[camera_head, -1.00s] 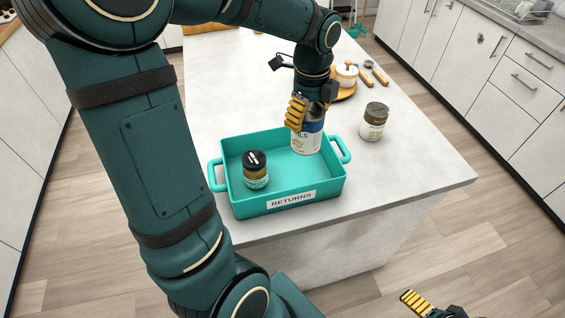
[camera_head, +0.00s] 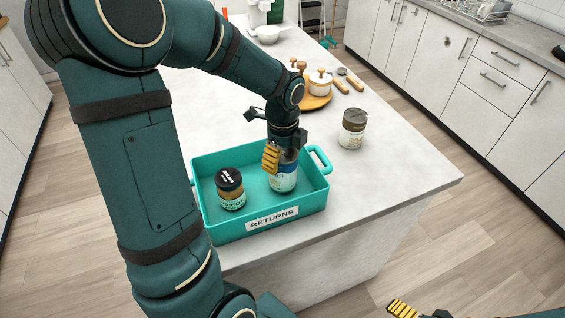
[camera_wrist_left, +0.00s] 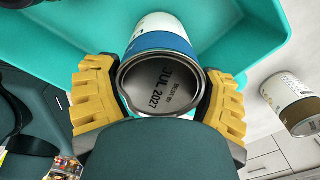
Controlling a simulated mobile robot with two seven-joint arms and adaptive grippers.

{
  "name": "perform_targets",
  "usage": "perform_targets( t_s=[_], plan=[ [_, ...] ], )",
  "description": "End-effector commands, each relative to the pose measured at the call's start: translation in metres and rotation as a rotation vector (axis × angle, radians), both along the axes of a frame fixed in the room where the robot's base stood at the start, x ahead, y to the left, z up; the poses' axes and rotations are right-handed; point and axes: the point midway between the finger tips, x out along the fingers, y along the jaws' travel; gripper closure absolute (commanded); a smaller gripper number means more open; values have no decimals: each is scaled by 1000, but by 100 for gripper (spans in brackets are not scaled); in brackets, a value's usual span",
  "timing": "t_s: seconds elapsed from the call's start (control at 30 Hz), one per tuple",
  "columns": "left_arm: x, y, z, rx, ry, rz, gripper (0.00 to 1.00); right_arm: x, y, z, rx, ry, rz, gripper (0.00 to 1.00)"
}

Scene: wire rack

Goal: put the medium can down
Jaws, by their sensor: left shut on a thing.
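The medium can (camera_head: 284,180), white with a blue band, is upright inside the teal returns tray (camera_head: 317,200), in its right half. My left gripper (camera_head: 278,158) is shut around its upper part from above. In the left wrist view, the can's grey metal end (camera_wrist_left: 163,84), printed "JUL 2027", sits between the two yellow finger pads.
A dark-lidded jar (camera_head: 230,188) stands in the tray, left of the can.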

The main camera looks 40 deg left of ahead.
Motion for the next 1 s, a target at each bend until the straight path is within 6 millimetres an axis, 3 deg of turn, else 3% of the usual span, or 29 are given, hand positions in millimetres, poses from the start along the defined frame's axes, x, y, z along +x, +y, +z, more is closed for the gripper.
perform_targets(
  t_s=[0.1,0.47,0.5,0.53,0.83,1.0],
  plan=[
    [0,0,-17,0,2,-1,69,-1,0,-5,0,2,2,0],
    [0,0,-20,1,0,0,69,-2,0,-6,1,3,2,0],
    [0,0,-20,0,1,0,12,-2,0,-5,1,4,3,0],
    [0,0,-20,0,1,0,2,-2,0,-5,1,4,3,0],
    [0,0,-19,0,0,0,0,-2,0,-5,0,3,2,0],
    [0,0,-4,1,-2,0,0,0,0,-1,0,1,0,0]
  ],
)
